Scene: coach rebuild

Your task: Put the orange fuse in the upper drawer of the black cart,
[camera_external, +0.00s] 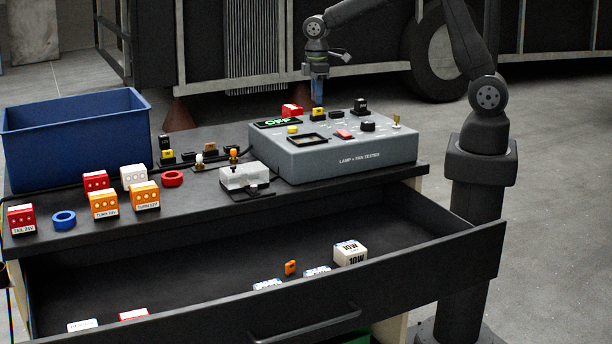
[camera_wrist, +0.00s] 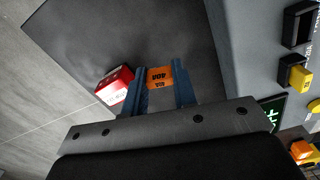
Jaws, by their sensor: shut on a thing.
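My gripper (camera_external: 318,92) is above the back of the grey tester, fingers pointing down. In the wrist view its blue fingers (camera_wrist: 167,85) are shut on an orange block with dark print (camera_wrist: 159,78), which looks like the orange fuse. In the external view the fingers hide this block. The upper drawer (camera_external: 190,262) of the black cart (camera_external: 215,145) is pulled open. A small orange piece (camera_external: 290,268) lies in it, near white labelled boxes (camera_external: 350,251).
The grey tester (camera_external: 350,152) stands on the cart top, with a red block (camera_external: 292,110) behind it. A blue bin (camera_external: 75,140), several red, orange and white blocks and two rings fill the left side. The drawer's middle floor is mostly clear.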

